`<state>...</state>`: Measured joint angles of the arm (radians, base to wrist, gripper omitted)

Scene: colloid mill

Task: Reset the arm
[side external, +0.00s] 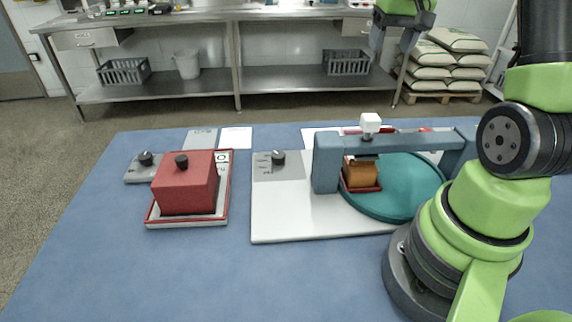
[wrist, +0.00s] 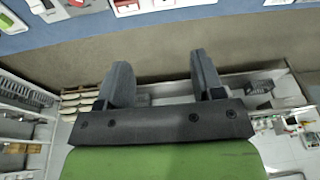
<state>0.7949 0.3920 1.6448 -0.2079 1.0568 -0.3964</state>
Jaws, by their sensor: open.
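My gripper (side external: 393,44) is raised high at the top right of the side view, well above the blue table and apart from everything on it. In the wrist view my gripper (wrist: 160,68) has its two grey fingers spread, with nothing between them. On the table, a white base plate (side external: 285,215) carries a teal disc (side external: 405,200) with a blue-grey bridge (side external: 410,143) over it. A white knob (side external: 370,123) tops the bridge, and an orange-brown block (side external: 361,173) sits under it.
A red box (side external: 187,186) with a black knob stands on a red-rimmed tray at left. A grey dial unit (side external: 146,167) is beside it. The blue table's (side external: 150,275) front left is clear. A steel bench (side external: 270,80) and stacked sacks (side external: 450,62) stand behind.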

